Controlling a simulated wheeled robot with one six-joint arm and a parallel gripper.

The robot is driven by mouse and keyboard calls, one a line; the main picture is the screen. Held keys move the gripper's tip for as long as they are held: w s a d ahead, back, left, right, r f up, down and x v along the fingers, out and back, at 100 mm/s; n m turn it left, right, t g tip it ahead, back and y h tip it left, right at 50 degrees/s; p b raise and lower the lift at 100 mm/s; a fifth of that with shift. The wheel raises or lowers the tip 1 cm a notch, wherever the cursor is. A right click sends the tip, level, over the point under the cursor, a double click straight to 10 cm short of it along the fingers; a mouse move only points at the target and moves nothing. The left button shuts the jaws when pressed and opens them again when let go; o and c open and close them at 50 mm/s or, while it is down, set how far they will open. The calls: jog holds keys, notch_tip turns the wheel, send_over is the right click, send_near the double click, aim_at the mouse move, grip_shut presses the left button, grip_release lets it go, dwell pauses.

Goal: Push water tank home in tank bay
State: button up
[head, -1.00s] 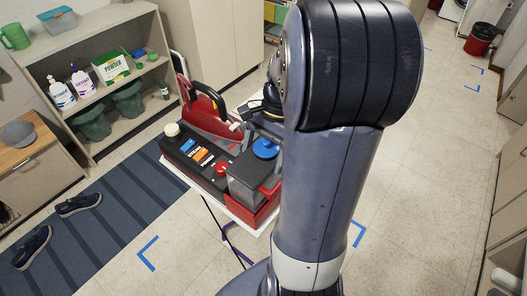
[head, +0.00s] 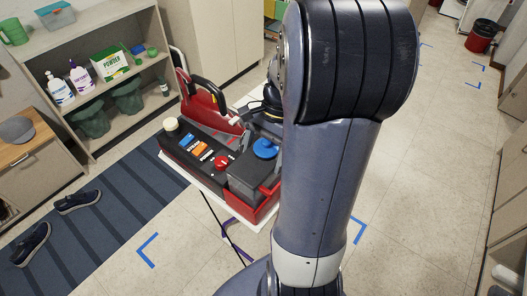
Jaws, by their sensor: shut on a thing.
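The water tank (head: 252,172) is a dark grey box with a blue round cap (head: 265,148). It sits at the right end of a red and black machine, in the red tank bay (head: 266,207), whose wall shows along the tank's front and right side. I cannot tell whether the tank is fully seated. My gripper (head: 270,122) is just behind the cap, largely hidden by my arm. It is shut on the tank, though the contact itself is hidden.
The machine's black panel (head: 195,152) carries a cream knob, a red knob and coloured labels. The machine rests on a white-topped stand. A striped mat with shoes (head: 78,201) lies at left, below a shelf (head: 100,110) with bottles.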

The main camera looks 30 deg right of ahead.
jog(key=shift+f+b, duration=0.65)
jog(key=shift+f, duration=0.4)
jog(key=o, duration=1.4)
jog(key=v, duration=1)
jog(key=shift+d+r, duration=0.1)
jog(key=shift+r, duration=0.3)
jog(key=x, duration=1.1)
jog(key=shift+d, duration=0.1)
jog(key=shift+r+p, duration=0.3)
jog(key=shift+r, duration=0.15)
